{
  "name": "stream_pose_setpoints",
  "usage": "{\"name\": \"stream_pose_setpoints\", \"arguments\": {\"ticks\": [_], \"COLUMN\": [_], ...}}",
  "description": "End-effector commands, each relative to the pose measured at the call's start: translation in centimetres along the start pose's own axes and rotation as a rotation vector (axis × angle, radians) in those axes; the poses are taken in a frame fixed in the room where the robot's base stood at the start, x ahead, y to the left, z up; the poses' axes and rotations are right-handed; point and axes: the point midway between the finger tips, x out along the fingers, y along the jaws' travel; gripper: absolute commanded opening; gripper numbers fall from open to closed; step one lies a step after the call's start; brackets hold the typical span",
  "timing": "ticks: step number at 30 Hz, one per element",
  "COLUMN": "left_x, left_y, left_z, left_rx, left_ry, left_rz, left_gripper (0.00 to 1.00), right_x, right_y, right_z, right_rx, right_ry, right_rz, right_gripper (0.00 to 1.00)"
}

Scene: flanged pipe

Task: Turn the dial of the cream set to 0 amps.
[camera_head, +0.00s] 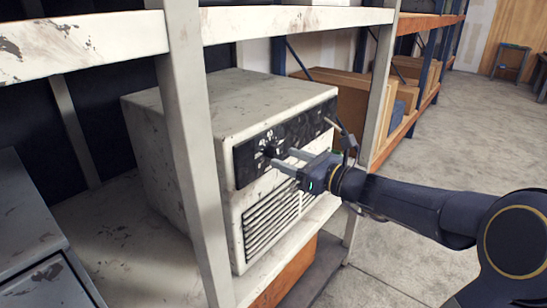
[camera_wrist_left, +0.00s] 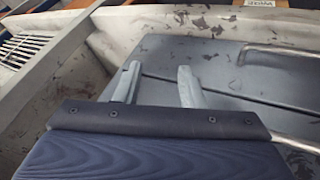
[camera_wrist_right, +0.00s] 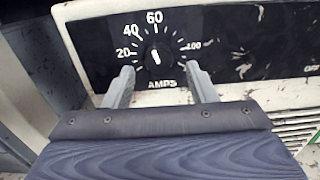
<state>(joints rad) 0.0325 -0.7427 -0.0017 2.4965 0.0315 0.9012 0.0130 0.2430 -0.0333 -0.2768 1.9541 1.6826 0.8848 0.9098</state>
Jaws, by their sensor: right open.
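The cream set (camera_head: 185,112) is a worn box on a shelf, with a black panel on its front. Its round black dial (camera_wrist_right: 154,57) has a white mark and a scale with 20, 40, 60 and 100 over the word AMPS. The mark is nearly upright, leaning slightly; I cannot tell its exact reading. In the head view the dial (camera_head: 269,150) is at the panel's left part. My right gripper (camera_head: 281,157) is open in front of it, fingers either side in the right wrist view (camera_wrist_right: 159,66); contact is unclear. My left gripper (camera_wrist_left: 159,66) is open and empty over grey metal.
A shelf post (camera_head: 190,150) stands left of the set's front, and another post (camera_head: 379,85) stands to the right. A grey metal case (camera_head: 30,235) is at the lower left. Cardboard boxes (camera_head: 350,95) are behind the set.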

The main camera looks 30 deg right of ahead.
Motion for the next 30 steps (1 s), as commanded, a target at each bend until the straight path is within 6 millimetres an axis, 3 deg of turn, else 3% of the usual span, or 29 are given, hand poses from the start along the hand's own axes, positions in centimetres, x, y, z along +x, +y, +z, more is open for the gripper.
{"name": "stream_pose_setpoints", "arguments": {"ticks": [7,17,27,30], "left_x": [-0.1,-0.1,-0.1,-0.1], "left_y": [0.1,0.1,0.1,0.0], "left_z": [-0.1,-0.1,-0.1,0.0], "left_rx": [0.000,0.000,0.000,0.000], "left_ry": [0.000,0.000,0.000,0.000], "left_rz": [0.000,0.000,0.000,0.000], "left_gripper": [0.36,0.36,0.36,0.36], "right_x": [3.0,3.3,3.3,3.3], "right_y": [0.1,0.1,0.1,0.1], "right_z": [0.0,0.0,0.0,0.0], "right_rx": [-0.002,-0.003,-0.003,-0.005], "right_ry": [0.001,0.001,0.001,0.001], "right_rz": [0.002,0.001,0.001,0.001], "right_gripper": [0.52,0.52,0.07,0.07]}}
